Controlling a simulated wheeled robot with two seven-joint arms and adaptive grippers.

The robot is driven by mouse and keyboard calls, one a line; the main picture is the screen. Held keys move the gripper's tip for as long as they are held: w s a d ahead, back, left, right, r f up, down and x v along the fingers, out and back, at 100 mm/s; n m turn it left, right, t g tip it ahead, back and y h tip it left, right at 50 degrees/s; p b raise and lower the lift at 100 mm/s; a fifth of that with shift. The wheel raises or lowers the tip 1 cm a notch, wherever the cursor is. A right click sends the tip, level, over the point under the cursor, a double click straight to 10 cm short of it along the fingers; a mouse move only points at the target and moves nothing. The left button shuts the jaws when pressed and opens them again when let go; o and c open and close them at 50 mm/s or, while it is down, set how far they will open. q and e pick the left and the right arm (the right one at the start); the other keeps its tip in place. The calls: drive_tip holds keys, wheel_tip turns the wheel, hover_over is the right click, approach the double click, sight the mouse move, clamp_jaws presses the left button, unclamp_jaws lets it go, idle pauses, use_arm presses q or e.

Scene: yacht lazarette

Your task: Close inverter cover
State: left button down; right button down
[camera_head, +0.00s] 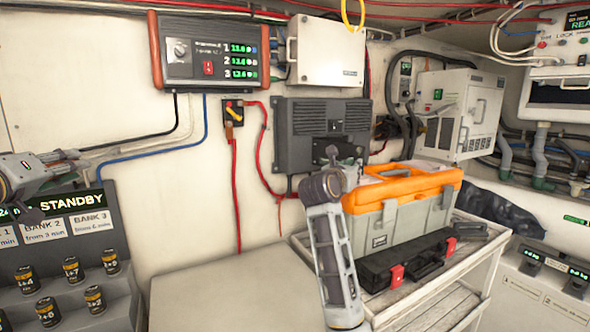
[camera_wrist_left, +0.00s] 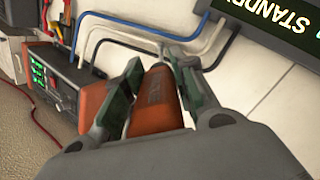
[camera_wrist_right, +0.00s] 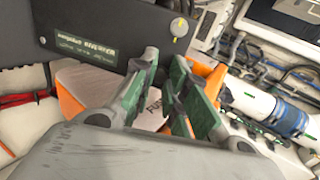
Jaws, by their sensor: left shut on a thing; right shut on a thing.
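The inverter appears to be the dark grey vented box (camera_head: 330,125) on the wall. Its cover cannot be told apart clearly. My right gripper (camera_head: 340,155) is just in front of its lower part. In the right wrist view a dark lettered panel (camera_wrist_right: 95,35) with a yellow-and-grey knob is at upper left. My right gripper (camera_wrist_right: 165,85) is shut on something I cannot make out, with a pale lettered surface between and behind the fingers. My left gripper (camera_wrist_left: 150,85) is shut on an orange-red lettered piece (camera_wrist_left: 157,105). In the head view the left arm enters at the left edge.
An orange-and-grey toolbox (camera_head: 410,205) and a black case (camera_head: 400,262) occupy the cart below the inverter. A white box (camera_head: 325,50) and an orange-sided display unit (camera_head: 205,50) hang above. Red cables run beside the inverter. A STANDBY console (camera_head: 75,235) with several batteries is at left.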

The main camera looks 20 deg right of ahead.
drive_tip(key=shift+d+r, duration=0.15)
drive_tip(key=shift+d, duration=0.35)
drive_tip(key=c, duration=1.7)
unclamp_jaws()
drive_tip(key=shift+o, duration=1.4)
drive_tip(key=shift+s+d, duration=0.1)
drive_tip(key=shift+s, duration=0.15)
drive_tip(key=shift+w+a, duration=0.1)
drive_tip(key=shift+a, duration=0.2)
drive_tip(key=v, duration=1.1)
drive_tip(key=shift+s+a, duration=0.15)
drive_tip(key=shift+s, duration=0.15)
drive_tip(key=shift+c, duration=0.2)
